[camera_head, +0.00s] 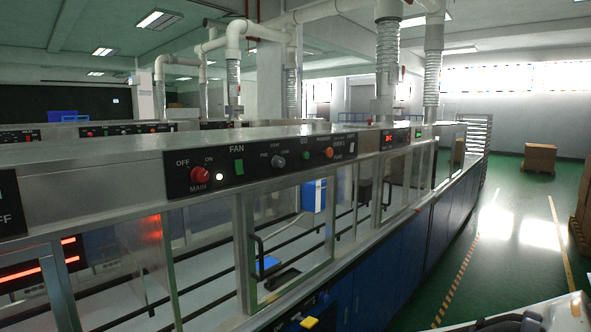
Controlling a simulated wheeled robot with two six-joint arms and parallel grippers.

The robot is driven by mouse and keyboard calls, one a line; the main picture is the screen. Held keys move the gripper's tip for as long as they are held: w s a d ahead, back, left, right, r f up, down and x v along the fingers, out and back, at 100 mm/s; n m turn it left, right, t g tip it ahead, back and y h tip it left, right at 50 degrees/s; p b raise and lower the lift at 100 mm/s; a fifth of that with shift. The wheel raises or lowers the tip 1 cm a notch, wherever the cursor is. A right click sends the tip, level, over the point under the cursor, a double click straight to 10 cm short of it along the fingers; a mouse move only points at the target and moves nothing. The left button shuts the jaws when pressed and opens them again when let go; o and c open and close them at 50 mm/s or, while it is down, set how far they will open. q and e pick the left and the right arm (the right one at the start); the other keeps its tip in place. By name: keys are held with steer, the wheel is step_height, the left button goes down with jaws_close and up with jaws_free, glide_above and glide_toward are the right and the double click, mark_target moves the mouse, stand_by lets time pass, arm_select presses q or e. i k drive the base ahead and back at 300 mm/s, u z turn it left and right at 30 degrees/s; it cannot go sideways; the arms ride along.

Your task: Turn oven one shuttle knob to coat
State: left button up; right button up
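The black control panel (258,160) is on the front of the long metal oven line, in the middle of the head view. A dark selector knob (279,161) sits on it between small labels, right of the green FAN switch (239,167). The lettering around this knob is too small to read surely, so I cannot confirm that it is the shuttle knob or where it points. The red MAIN knob (200,174) is at the panel's left. A green button (305,156) and an orange knob (328,152) are to the right. Neither gripper can be made out.
Glass doors with black handles (259,247) run below the panel, above blue cabinets (385,262). A dark object (515,322) at the bottom right edge is unclear. The green aisle floor (495,235) on the right is open, with a cardboard box (539,157) farther back.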

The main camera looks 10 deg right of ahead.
mark_target(276, 161)
steer(key=z, duration=1.05)
steer(key=i, duration=0.65)
steer(key=u, duration=0.2)
